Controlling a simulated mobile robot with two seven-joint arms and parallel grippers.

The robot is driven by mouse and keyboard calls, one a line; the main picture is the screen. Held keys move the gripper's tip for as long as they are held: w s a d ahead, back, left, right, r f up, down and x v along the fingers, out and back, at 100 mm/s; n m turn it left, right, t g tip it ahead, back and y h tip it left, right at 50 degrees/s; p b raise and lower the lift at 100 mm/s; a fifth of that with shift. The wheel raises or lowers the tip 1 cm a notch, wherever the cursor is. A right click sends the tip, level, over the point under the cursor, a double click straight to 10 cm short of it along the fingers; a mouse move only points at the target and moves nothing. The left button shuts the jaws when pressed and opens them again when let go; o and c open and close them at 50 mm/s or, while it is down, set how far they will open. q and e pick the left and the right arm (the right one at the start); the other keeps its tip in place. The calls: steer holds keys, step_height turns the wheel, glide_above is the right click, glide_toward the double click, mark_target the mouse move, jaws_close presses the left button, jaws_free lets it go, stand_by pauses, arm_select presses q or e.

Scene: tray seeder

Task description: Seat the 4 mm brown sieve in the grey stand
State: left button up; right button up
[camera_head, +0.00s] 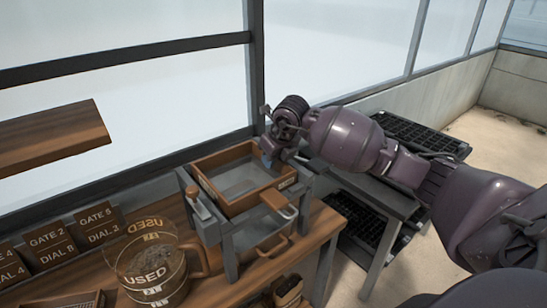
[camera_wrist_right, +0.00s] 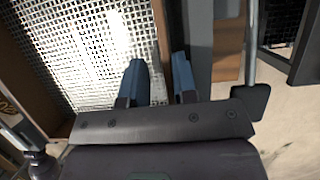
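The brown sieve (camera_head: 212,193), a square wooden frame with a wire mesh floor, lies in the top of the grey stand (camera_head: 228,250) in the head view. It looks about level between the posts; whether it rests fully down I cannot tell. A small label shows on its right rim. My right gripper (camera_head: 267,151) is at the sieve's far right corner. In the right wrist view, the blue fingers (camera_wrist_right: 160,80) straddle the sieve's brown wall (camera_wrist_right: 161,30), with a gap on the mesh side. My left gripper is not in view.
A clear bucket marked USED (camera_head: 150,278) stands left of the stand on the wooden bench (camera_head: 205,288). Brown labelled blocks (camera_head: 52,243) stand further left. Black trays (camera_head: 415,132) lie on a grey table at right. A wooden shelf (camera_head: 50,138) hangs upper left.

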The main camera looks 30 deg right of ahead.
steer(key=shift+d+r, duration=0.15)
steer(key=shift+d, duration=0.35)
steer(key=shift+r, duration=0.45)
steer(key=v, duration=0.9)
steer(key=shift+s+a+r, duration=0.25)
steer(key=shift+s+a, duration=0.1)
